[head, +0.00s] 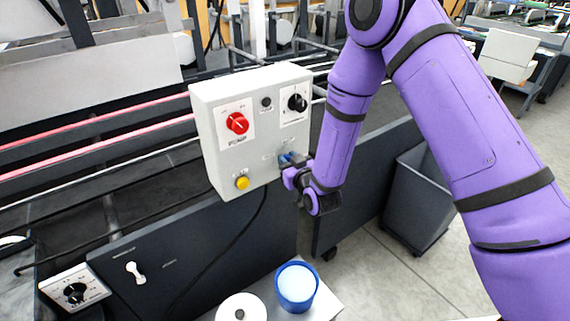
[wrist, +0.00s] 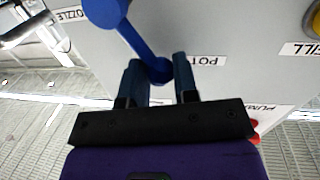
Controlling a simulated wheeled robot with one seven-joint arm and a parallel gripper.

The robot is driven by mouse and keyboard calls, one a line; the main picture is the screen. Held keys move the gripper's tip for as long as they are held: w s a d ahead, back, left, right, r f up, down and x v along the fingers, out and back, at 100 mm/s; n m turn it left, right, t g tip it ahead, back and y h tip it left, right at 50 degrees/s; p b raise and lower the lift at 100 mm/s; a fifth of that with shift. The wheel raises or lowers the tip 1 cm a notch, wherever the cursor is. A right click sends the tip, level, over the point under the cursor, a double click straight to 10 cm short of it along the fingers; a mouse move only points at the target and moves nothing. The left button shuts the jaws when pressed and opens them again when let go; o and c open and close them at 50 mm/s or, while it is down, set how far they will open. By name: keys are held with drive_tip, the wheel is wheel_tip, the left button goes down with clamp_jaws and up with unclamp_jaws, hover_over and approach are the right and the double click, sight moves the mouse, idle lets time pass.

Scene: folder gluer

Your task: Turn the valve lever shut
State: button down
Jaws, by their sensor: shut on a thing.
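The valve lever is blue and sits low on the front of a pale grey control box (head: 210,105). In the wrist view the blue lever (wrist: 136,40) runs slantwise from a thick round part at the top left to a rounded end beside the "POT" label. My gripper (wrist: 158,72) has its two fingers on either side of that rounded end and is shut on it. In the head view my gripper (head: 289,170) is at the box's lower right, and it hides most of the lever.
The box also bears a red knob (head: 237,123), a black knob (head: 297,102) and a yellow button (head: 242,183). Below stand a blue pot (head: 296,287) and a white round item (head: 241,308) on a pale surface. A grey bin (head: 415,205) stands to the right on the floor.

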drive_tip(key=m, duration=0.1)
drive_tip(key=w+d+m, duration=0.1)
drive_tip(key=shift+d+r+m+g, duration=0.2)
drive_tip(key=shift+m+g, duration=0.1)
drive_tip(key=shift+m, duration=0.1)
drive_tip(key=shift+w+d+m+g, duration=0.2)
drive_tip(key=shift+d+m+g, duration=0.15)
drive_tip(key=shift+m, duration=0.55)
drive_tip(key=c, duration=1)
unclamp_jaws()
drive_tip(key=shift+o, duration=0.6)
drive_tip(key=shift+d, duration=0.1)
drive_tip(key=v, duration=1)
drive_tip(key=shift+s+d, duration=0.25)
drive_tip(key=shift+s, duration=0.05)
